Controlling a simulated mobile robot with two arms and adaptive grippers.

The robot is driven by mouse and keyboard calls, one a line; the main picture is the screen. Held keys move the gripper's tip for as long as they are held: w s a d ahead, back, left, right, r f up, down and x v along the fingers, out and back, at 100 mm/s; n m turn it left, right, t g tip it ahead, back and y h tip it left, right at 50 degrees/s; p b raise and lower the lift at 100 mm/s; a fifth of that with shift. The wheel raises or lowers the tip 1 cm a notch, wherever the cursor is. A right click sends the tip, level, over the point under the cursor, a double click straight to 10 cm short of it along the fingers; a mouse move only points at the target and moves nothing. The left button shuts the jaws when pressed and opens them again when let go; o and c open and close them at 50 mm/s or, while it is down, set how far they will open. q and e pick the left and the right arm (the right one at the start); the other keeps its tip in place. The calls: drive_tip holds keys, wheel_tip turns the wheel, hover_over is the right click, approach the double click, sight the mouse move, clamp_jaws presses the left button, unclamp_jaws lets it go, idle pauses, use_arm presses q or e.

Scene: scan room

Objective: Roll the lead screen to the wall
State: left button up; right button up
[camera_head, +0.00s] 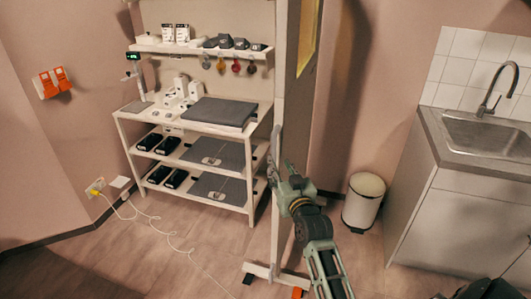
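The lead screen (296,95) stands upright near the middle of the view, seen almost edge-on. It has a pale frame, a brown face and a yellowish window (308,35) near the top. Its pale foot (262,270) rests on the floor, with orange parts at the base. My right gripper (280,172) reaches up from below to the screen's edge at mid height, beside a grey handle-like part. Its fingers overlap that part, so I cannot tell whether they close on it. My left gripper is out of view.
A shelf cart (128,122) with boxes and trays stands left of the screen. A white bin (364,202) and a sink cabinet (445,215) stand to the right. A cable (150,217) lies on the floor at left. Wall (385,70) lies behind.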

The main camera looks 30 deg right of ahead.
sight(275, 156)
drive_tip(key=shift+p+x, duration=0.6)
drive_tip(key=shift+x, duration=3.35)
drive_tip(key=shift+d+f, duration=0.1)
drive_tip(key=shift+f, duration=0.05)
drive_tip(key=shift+c, duration=0.3)
clamp_jaws()
